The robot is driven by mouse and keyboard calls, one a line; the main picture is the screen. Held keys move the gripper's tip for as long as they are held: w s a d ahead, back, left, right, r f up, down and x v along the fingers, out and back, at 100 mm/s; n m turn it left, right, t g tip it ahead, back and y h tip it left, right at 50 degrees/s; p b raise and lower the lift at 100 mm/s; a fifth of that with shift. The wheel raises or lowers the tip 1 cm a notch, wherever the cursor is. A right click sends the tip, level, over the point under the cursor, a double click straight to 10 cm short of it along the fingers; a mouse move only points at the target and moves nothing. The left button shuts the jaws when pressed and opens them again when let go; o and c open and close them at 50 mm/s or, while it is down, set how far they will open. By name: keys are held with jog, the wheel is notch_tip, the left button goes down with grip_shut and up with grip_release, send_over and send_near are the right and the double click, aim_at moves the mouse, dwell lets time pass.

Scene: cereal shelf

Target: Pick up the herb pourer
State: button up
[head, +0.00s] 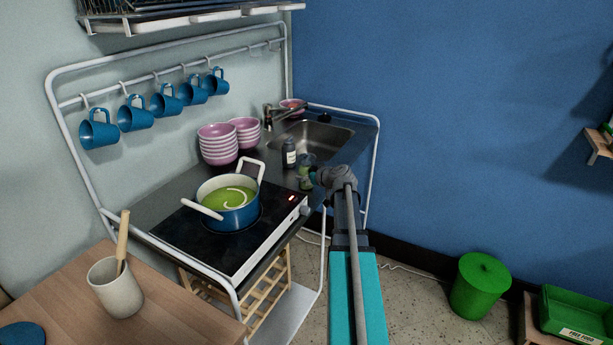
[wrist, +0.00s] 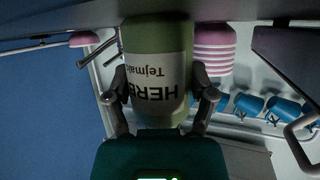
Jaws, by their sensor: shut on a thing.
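The herb pourer (wrist: 157,36) is a green container with a white label reading "HERB". It fills the middle of the wrist view, with one finger pressed to each side. My gripper (wrist: 161,80) is shut on it. The arm and gripper hide much of that area. I cannot tell whether the pourer still touches the counter.
A dark bottle (head: 289,153) stands close to the left of my gripper. Stacked pink bowls (head: 218,145) and a blue pot of green soup (head: 228,203) on the hob are further left. The sink (head: 318,136) lies behind.

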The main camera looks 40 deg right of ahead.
jog(key=shift+r, duration=0.2)
jog(key=shift+r+p, duration=0.75)
jog(key=shift+p, duration=0.2)
jog(key=s+r+p, duration=1.1)
jog(key=s, duration=0.3)
